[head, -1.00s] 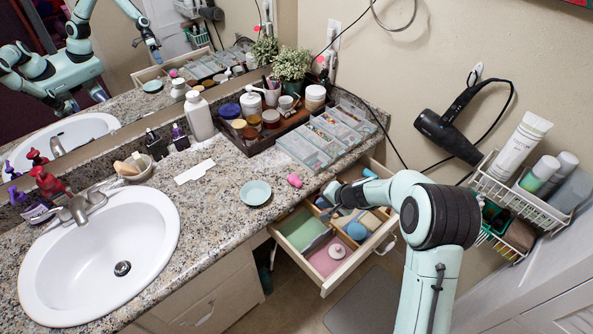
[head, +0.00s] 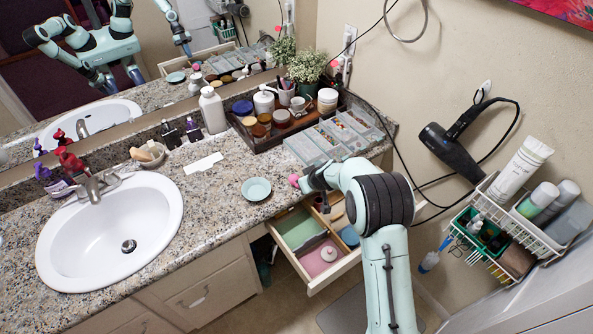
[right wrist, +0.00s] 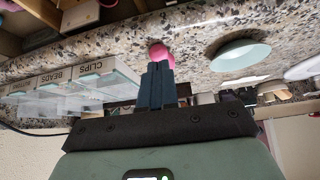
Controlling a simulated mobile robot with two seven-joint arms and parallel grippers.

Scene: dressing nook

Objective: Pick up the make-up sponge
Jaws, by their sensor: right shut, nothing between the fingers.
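A small pink piece, which looks like the make-up sponge (head: 293,180), lies on the granite counter near its front edge, left of the clear organiser boxes. My right gripper (head: 304,184) is just right of it, low by the counter edge above the open drawer. In the right wrist view the dark fingers (right wrist: 157,72) are shut together and empty. The pink sponge (right wrist: 160,53) shows just beyond their tips; I cannot tell whether they touch it. My left gripper does not show directly.
The open drawer (head: 335,272) below holds several items, among them a blue round one (head: 350,236). A pale green dish (head: 256,189) stands to the left. Clear organiser boxes (head: 335,138) and a dark tray (head: 262,145) stand behind. A hair dryer (head: 450,150) hangs right.

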